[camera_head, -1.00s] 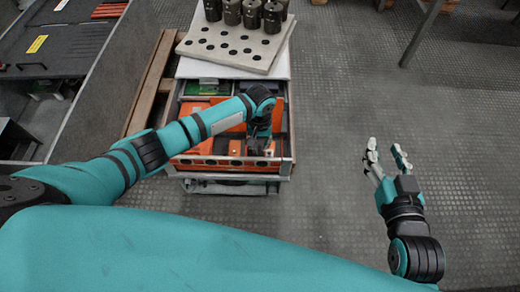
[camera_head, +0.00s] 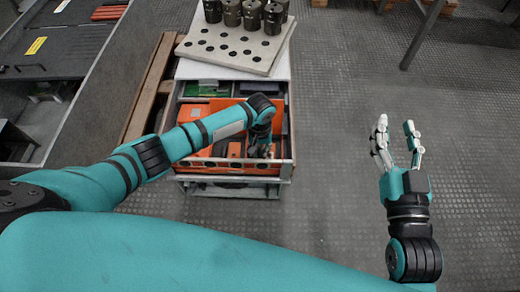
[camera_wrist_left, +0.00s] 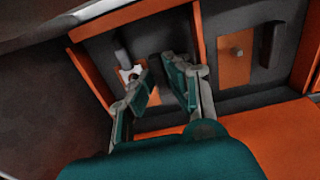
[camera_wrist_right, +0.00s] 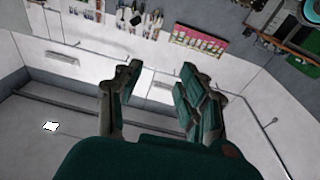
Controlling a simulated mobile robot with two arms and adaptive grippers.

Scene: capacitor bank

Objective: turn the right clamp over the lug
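My left gripper (camera_head: 262,153) points down into the open drawer at the front of the cabinet. In the left wrist view its fingers (camera_wrist_left: 170,72) are apart, with nothing seen between them. Beside its left finger a small white metal piece (camera_wrist_left: 131,74) lies on an orange pad, below a grey rod. To the right are an orange plate (camera_wrist_left: 234,65) with a round stud (camera_wrist_left: 237,52) and a dark upright bar (camera_wrist_left: 271,45). I cannot tell which part is the right clamp or the lug. My right gripper (camera_head: 397,130) is open and empty above the floor, right of the drawer.
The drawer's front wall (camera_head: 225,166) and orange dividers (camera_wrist_left: 90,78) stand close around my left gripper. Behind the drawer a perforated board (camera_head: 232,47) carries several dark cylinders (camera_head: 252,14). The floor (camera_head: 340,100) to the right is clear.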

